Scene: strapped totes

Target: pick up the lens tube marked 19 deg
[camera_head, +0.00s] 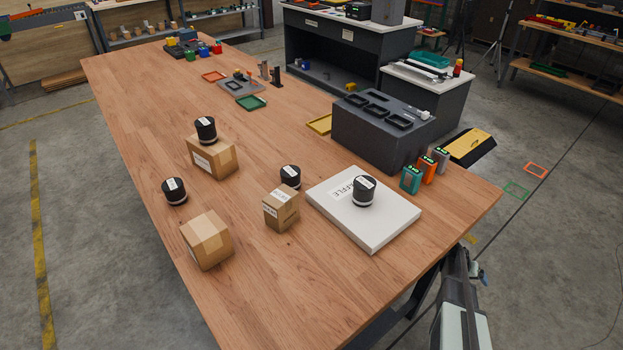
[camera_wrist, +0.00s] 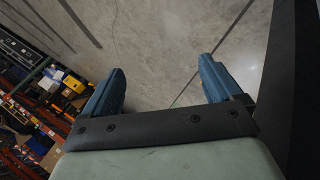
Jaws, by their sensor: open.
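Several black lens tubes with white labels and a pale band low down show in the head view. One lens tube (camera_head: 206,129) stands on a cardboard box. Another lens tube (camera_head: 174,191) stands on the table at the left. A third lens tube (camera_head: 290,176) stands on the table, partly hidden behind a small carton. Another lens tube (camera_head: 363,190) stands on a flat white box. Their label markings are too small to read, so I cannot tell which says 19 deg. My gripper (camera_wrist: 162,72) is open and empty in the wrist view, with bare floor between its blue fingers, away from the tubes.
The wooden table (camera_head: 140,110) bears a cardboard box (camera_head: 220,160), another box (camera_head: 207,240), a small carton (camera_head: 281,209) and the flat white box (camera_head: 385,225). A dark grey block (camera_head: 375,135) stands behind, with small coloured devices (camera_head: 411,180) beside it. The near table area is clear.

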